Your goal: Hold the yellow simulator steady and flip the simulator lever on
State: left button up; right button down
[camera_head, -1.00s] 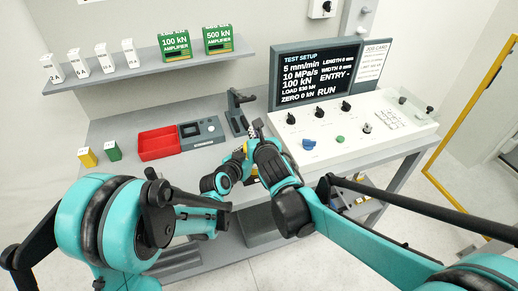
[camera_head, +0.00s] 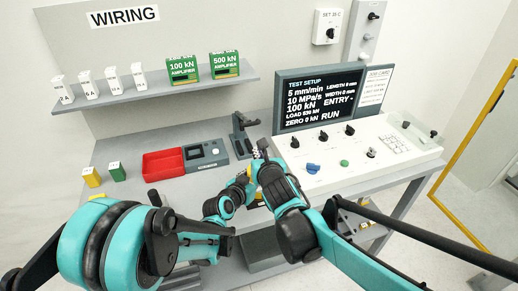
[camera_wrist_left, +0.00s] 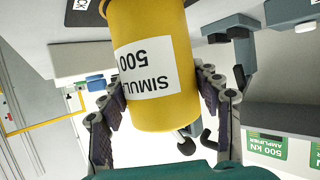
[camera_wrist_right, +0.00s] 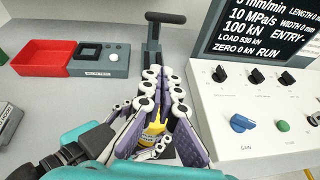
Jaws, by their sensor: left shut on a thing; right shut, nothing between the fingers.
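The yellow simulator (camera_wrist_left: 155,65) fills the middle of the left wrist view, with a white label reading "SIMUL" and 500, upside down. My left gripper (camera_wrist_left: 160,105) is shut on it, one finger on each side. A small grey rod with a round end (camera_wrist_left: 187,143) shows at its lower edge; I cannot tell whether this is the lever. In the right wrist view, a bit of the yellow simulator (camera_wrist_right: 154,129) shows behind the fingers of my right gripper (camera_wrist_right: 160,78), which is shut and empty. In the head view, my right gripper (camera_head: 262,147) hides most of the simulator.
A grey stand (camera_head: 240,135) rises just behind the grippers. A red tray (camera_head: 162,165) and a grey meter box (camera_head: 206,154) lie to the left. A white control panel (camera_head: 350,155) with knobs stands to the right, below a dark screen (camera_head: 318,97).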

jog(key=s+r, duration=0.6)
jog(key=r, duration=0.5)
jog(key=shift+r, duration=0.25)
jog(key=shift+d, duration=0.1)
pick_arm(q)
jog(key=o, duration=1.6)
jog(key=shift+o, duration=0.2)
pick_arm(e)
jog(key=shift+w, duration=0.1)
pick_arm(q)
jog(key=shift+s, duration=0.1)
